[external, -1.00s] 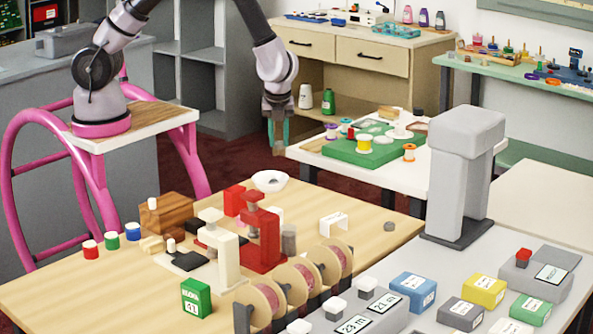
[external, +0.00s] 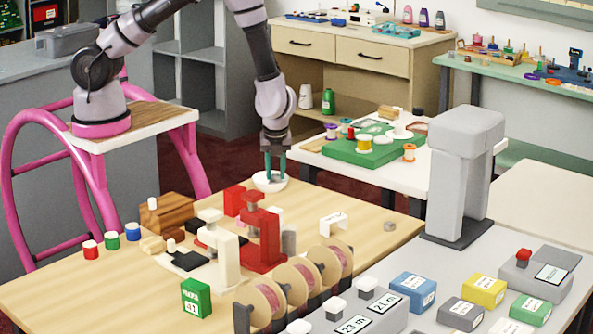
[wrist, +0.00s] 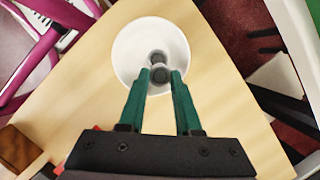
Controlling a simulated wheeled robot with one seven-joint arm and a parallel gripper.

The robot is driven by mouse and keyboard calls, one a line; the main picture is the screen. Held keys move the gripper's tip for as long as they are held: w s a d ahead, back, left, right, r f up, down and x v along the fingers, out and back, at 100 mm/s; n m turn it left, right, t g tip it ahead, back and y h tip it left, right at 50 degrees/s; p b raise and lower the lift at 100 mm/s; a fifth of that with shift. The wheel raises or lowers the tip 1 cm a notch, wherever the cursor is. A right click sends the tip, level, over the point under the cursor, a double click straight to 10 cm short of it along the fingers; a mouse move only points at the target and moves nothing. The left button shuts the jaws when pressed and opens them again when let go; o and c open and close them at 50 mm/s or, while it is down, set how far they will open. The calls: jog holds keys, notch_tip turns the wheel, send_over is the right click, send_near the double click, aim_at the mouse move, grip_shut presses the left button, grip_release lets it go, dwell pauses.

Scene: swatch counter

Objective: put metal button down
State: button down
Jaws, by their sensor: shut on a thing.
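A white bowl (external: 260,184) stands on the wooden table near its back corner. In the wrist view the bowl (wrist: 125,45) lies ahead of my gripper (wrist: 160,78), with the fingertips over its near part. My gripper's green fingers are shut on a small round grey metal button (wrist: 160,74). Another round grey button (wrist: 157,57) shows just beyond it, inside the bowl's outline. In the external view my gripper (external: 275,178) points straight down at the bowl, and the held button cannot be made out. I cannot tell whether the held button touches the bowl.
A small grey round piece (external: 390,226) lies on the table at right. A red press (external: 262,235) and a white press (external: 220,250) stand in front of the bowl. A wooden block (external: 167,214) is to the left. Table around the bowl is mostly clear.

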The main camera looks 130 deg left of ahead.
jog(key=shift+f, duration=0.1)
jog(key=shift+f, duration=0.15)
jog(key=c, duration=0.6)
grip_release()
